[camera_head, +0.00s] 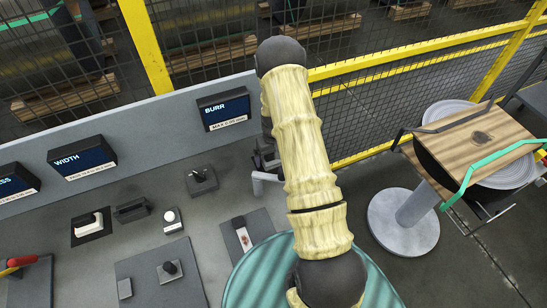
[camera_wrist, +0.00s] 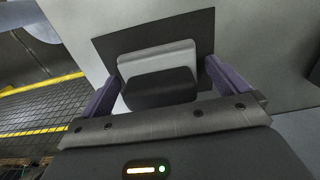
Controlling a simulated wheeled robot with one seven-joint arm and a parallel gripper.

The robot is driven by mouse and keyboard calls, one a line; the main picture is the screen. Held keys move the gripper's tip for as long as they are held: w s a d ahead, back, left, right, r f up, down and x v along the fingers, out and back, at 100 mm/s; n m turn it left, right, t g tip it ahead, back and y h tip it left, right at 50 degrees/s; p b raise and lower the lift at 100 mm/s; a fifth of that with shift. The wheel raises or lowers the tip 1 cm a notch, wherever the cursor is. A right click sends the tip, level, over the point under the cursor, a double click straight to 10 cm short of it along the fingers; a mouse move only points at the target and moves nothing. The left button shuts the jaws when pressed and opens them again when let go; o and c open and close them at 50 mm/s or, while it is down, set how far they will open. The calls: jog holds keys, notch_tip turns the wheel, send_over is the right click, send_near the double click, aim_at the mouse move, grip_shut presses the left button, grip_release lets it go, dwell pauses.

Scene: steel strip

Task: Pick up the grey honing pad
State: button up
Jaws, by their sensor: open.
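A two-tone block with a light grey back part and a dark front part, which looks like the honing pad (camera_wrist: 157,88), lies on a dark square sheet (camera_wrist: 112,44) in the wrist view. A similar pale and black piece on a black square (camera_head: 88,223) shows at the left of the bench in the head view; I cannot tell whether it is the same one. My gripper (camera_wrist: 172,82) is open, its two purple-grey fingers to the left and right of the block, with nothing gripped. In the head view my gripper (camera_head: 262,165) is partly hidden behind my arm.
The grey bench (camera_head: 60,262) carries a dark block (camera_head: 132,210), a small white-topped piece (camera_head: 172,219) and a black-knobbed piece (camera_head: 202,179). Display boxes, including BURR (camera_head: 224,109), line the back panel.

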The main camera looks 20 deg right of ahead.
jog(key=c, duration=0.9)
jog(key=shift+r, duration=0.15)
jog(key=shift+c, duration=0.2)
notch_tip(320, 180, up, 10)
jog(key=b, duration=0.3)
